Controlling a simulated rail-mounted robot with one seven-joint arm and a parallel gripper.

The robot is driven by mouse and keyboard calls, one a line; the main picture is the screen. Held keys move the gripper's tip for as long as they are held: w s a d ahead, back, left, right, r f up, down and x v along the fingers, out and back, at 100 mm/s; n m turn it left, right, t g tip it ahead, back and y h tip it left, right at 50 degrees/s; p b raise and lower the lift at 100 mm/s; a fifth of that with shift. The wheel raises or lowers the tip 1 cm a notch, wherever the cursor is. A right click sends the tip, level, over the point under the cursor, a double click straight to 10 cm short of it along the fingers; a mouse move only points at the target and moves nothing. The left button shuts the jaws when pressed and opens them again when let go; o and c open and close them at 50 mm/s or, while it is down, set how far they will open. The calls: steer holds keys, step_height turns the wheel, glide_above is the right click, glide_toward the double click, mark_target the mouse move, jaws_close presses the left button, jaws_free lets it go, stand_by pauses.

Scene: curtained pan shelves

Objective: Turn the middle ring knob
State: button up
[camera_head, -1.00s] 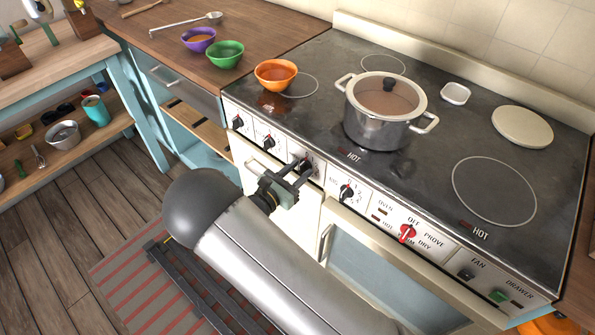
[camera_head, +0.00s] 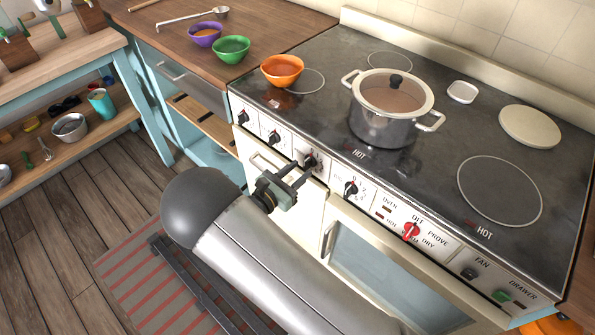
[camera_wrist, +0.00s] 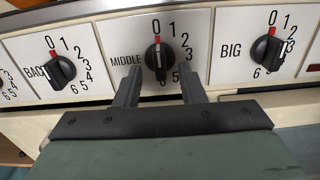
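The middle ring knob (camera_wrist: 158,57) is black with a red mark at 0, on a white plate labelled MIDDLE. It also shows on the stove front in the head view (camera_head: 310,160). My gripper (camera_wrist: 160,76) is open in front of it, one finger to each side of the knob's lower part in the wrist view, with a gap on both sides. In the head view my gripper (camera_head: 297,178) is close to the panel. Whether the fingertips reach past the knob's face cannot be told.
The BACK knob (camera_wrist: 60,70) is left of the middle knob and the BIG knob (camera_wrist: 268,50) is right; both have red marks at 0. A lidded pot (camera_head: 385,125) and an orange bowl (camera_head: 282,70) stand on the stove top (camera_head: 440,165). An oven handle (camera_head: 328,240) is below.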

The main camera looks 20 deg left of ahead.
steer(key=v, duration=0.5)
steer(key=shift+s+a, duration=0.15)
steer(key=shift+s, duration=0.2)
steer(key=s+d+r+m+g+h, duration=0.1)
steer(key=d+r+m+g, duration=0.1)
steer(key=d+m+g, duration=0.35)
steer(key=s+d+r+m+g+h+p, duration=0.1)
steer(key=d+r+m+g, duration=0.2)
steer(key=d, duration=0.5)
steer(key=d+r+m+g+h, duration=0.1)
steer(key=d+r+m+g, duration=0.1)
steer(key=d+m+g, duration=0.3)
steer(key=s+d+r+m+g+y, duration=0.1)
steer(key=s+d+r+m+y, duration=0.3)
steer(key=s+d+m, duration=0.3)
steer(key=s+d+r+m+g+y+b, duration=0.1)
steer(key=s+d+r+m+y, duration=0.4)
steer(key=m, duration=0.5)
steer(key=shift+s+d+y, duration=0.9)
steer(key=shift+s+d, duration=0.5)
steer(key=shift+d, duration=0.15)
